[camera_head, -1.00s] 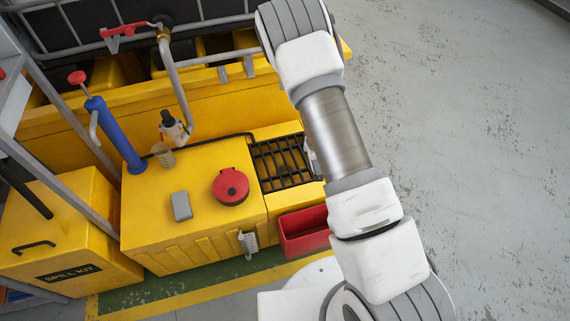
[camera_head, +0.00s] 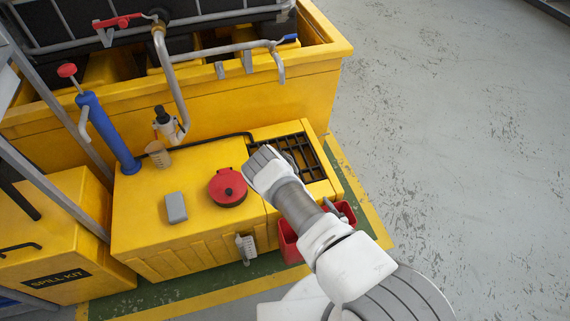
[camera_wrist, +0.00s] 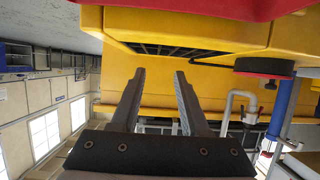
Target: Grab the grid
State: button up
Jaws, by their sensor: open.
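The grid is a black barred grate (camera_head: 312,160) set in the yellow housing, in the head view right of the red round cap (camera_head: 228,186). My forearm covers its left part. In the wrist view, which looks upside down, the grid (camera_wrist: 178,50) is a thin dark strip, seen at a low angle. My gripper (camera_wrist: 160,73) is open and empty, with two dark fingers pointing towards the yellow wall near the grid. I see no contact with the grid. In the head view my gripper is mostly hidden behind my arm.
A red bin (camera_head: 287,240) stands in front of the grid's housing. A grey box (camera_head: 176,207), a blue cylinder (camera_head: 107,133) and a bent pipe (camera_head: 171,75) are on the left and back. A large yellow basin (camera_head: 230,107) stands behind. Floor is clear at right.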

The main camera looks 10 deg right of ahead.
jog(key=b, duration=0.4)
send_near(309, 169)
jog(key=a, duration=0.1)
jog(key=a+f, duration=0.1)
jog(key=a, duration=0.1)
jog(key=shift+s+a+f, duration=0.1)
jog(key=shift+a+f, duration=0.05)
jog(key=shift+a, duration=0.15)
jog(key=b+x, duration=0.3)
jog(key=x, duration=0.2)
jog(key=shift+w, duration=0.5)
jog(key=shift+c, duration=0.2)
grip_shut()
